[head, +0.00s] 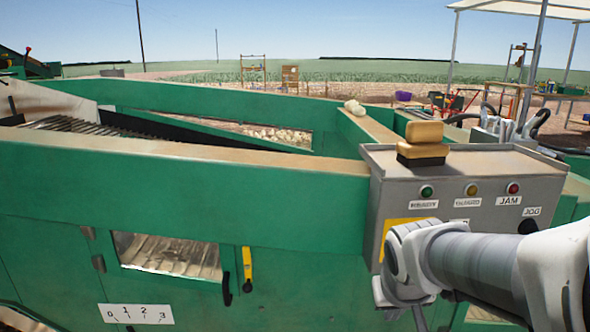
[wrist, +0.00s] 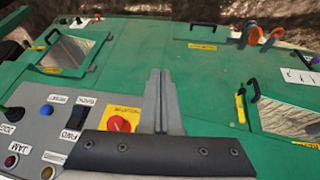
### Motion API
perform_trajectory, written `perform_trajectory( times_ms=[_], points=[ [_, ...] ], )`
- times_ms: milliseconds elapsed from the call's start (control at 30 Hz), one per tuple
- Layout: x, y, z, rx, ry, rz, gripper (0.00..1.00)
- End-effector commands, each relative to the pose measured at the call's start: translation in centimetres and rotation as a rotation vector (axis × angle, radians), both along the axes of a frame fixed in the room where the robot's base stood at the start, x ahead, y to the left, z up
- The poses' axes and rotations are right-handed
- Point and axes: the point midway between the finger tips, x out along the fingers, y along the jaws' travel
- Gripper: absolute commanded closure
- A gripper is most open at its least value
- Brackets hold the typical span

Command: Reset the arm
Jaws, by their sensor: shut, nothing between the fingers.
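My arm reaches in from the lower right of the head view, in front of the grey control box (head: 400,190). My gripper (wrist: 160,73) is in the middle of the wrist view, its two fingers together with nothing between them. In the head view its fingers (head: 419,318) are only partly seen at the bottom edge. In the wrist view the fingers lie over the green machine panel (wrist: 150,60), beside a red knob on a yellow plate (wrist: 120,124). I cannot tell whether they touch anything.
The control box carries green, yellow and red lamps (head: 513,188). The green machine wall (head: 290,200) has a yellow handle (head: 246,268). In the wrist view, orange round parts (wrist: 252,35) stick out at the far edge.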

Motion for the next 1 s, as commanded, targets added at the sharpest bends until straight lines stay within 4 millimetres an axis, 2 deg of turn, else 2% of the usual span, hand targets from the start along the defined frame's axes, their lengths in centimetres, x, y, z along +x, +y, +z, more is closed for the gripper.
perform_trajectory(
  times_ms=[33, 200, 400, 500, 633, 1000],
  points=[
    [-1.3, 0.2, 1.1, 0.006, -0.011, -0.002, 1.0],
    [-5.7, 1.0, 3.4, 0.033, -0.022, 0.01, 1.0],
    [-10.1, 1.9, 4.8, 0.084, -0.03, 0.039, 1.0],
    [-11.4, 2.3, 5.1, 0.104, -0.032, 0.052, 1.0],
    [-12.2, 2.5, 5.1, 0.113, -0.031, 0.06, 1.0],
    [-12.3, 2.5, 5.1, 0.114, -0.031, 0.061, 1.0]
  ],
)
